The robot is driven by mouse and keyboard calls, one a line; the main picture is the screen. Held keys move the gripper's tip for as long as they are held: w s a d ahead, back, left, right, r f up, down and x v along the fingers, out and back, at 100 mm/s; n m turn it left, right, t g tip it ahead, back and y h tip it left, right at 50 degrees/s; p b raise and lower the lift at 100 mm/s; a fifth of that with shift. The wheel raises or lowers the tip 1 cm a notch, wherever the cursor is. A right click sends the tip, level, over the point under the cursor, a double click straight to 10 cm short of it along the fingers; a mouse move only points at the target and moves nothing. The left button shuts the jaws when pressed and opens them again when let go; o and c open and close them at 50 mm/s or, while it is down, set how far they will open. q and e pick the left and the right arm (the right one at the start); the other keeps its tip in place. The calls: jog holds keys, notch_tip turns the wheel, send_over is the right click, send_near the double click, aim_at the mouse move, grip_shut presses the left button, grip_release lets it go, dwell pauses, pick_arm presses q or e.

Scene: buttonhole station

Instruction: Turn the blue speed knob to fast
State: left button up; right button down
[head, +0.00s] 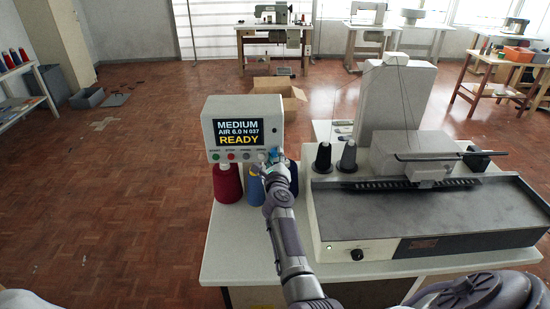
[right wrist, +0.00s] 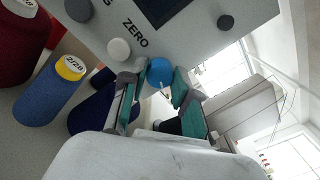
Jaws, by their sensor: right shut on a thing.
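The grey control box (head: 243,127) stands at the back left of the station table, its screen reading "MEDIUM", "AIR 6.0 N 037" and "READY". The blue speed knob (right wrist: 160,72) is on its front panel, at the lower right corner in the head view. My right gripper (head: 272,161) is at that corner, shut on the blue knob. In the right wrist view its teal-padded fingers stand on either side of the knob, which shows between the tips. My left gripper is not in view.
A red cone (head: 227,183), a blue cone (head: 253,186) and a dark blue cone stand below the box, close to my right gripper. The buttonhole machine (head: 420,215) fills the table's right side.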

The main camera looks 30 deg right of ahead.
jog(key=shift+f+m, duration=0.1)
jog(key=shift+m, duration=0.6)
jog(key=c, duration=0.9)
grip_release()
jog(key=shift+o, duration=0.2)
jog(key=v, duration=0.7)
jog(key=shift+s, duration=0.25)
jog(key=shift+a, duration=0.15)
